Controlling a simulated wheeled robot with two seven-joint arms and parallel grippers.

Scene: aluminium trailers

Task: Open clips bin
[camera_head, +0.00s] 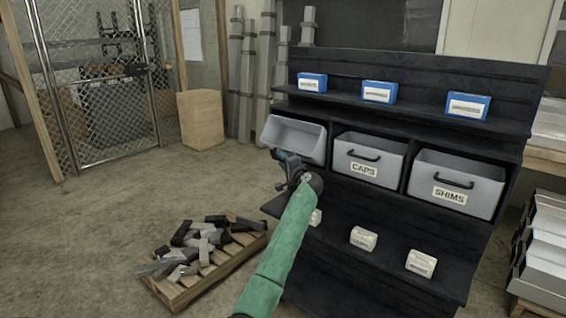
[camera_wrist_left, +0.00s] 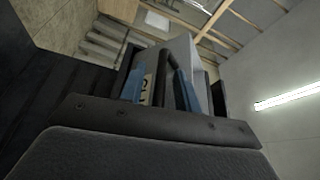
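The grey clips bin (camera_head: 294,139) is the left one in the middle row of the dark shelf rack. It is tipped forward out of its slot, with its open top and inside showing. My arm hides its front and label in the head view. My left gripper (camera_head: 280,155) is at its front. In the left wrist view the two blue fingertips (camera_wrist_left: 157,88) stand apart at the bin's front, with the dark handle (camera_wrist_left: 167,68) between them and a gap beside it. Part of a pale label (camera_wrist_left: 147,90) shows there. My right gripper is not in view.
The caps bin (camera_head: 369,160) and shims bin (camera_head: 457,184) sit in the same row. Blue boxes (camera_head: 378,91) stand above and white boxes (camera_head: 363,238) below. A pallet (camera_head: 217,266) with metal pieces lies on the floor at left.

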